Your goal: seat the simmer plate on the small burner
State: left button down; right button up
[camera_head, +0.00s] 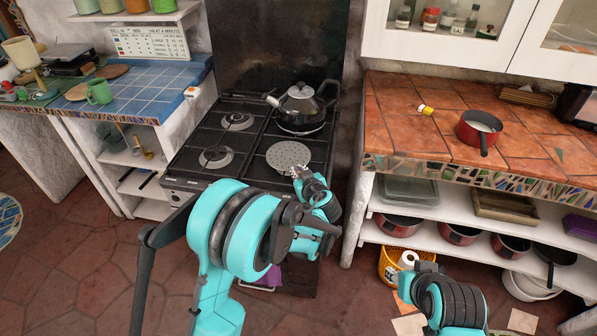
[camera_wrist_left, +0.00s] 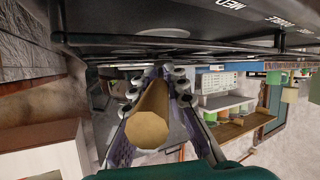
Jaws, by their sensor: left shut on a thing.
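The simmer plate (camera_head: 288,155) is a round grey perforated disc at the front right of the black stove (camera_head: 182,166). It covers the spot there, so what lies beneath is hidden, and I cannot tell whether it touches the stove. My left gripper (camera_head: 301,173) is at the plate's near edge. In the left wrist view, the left gripper (camera_wrist_left: 168,88) is shut on a wooden handle (camera_wrist_left: 148,127), apparently the plate's. Two uncovered burners show: the front left burner (camera_head: 215,157) and the back left burner (camera_head: 237,121).
A dark kettle (camera_head: 301,103) stands on the back right burner, close behind the plate. A blue-tiled counter (camera_head: 150,91) lies left of the stove. A terracotta-tiled counter (camera_head: 400,127) with a red saucepan (camera_head: 472,136) lies right. The left half of the stove top is clear.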

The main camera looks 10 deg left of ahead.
pick_arm(q)
jog(key=shift+f+b, duration=0.35)
jog(key=shift+f, duration=0.25)
jog(key=c, duration=1.4)
grip_release()
jog(key=shift+c, duration=0.2)
jog(key=v, duration=1.2)
jog(key=s+a+r+m+g+h, duration=0.2)
jog(key=s+a+m+g+h, duration=0.25)
jog(key=s+a, duration=0.95)
jog(key=s+d+m+h, duration=0.1)
jog(key=s+d+m, duration=0.1)
jog(key=s, duration=0.8)
jog(key=shift+s+m, duration=0.2)
jog(key=shift+m, duration=0.15)
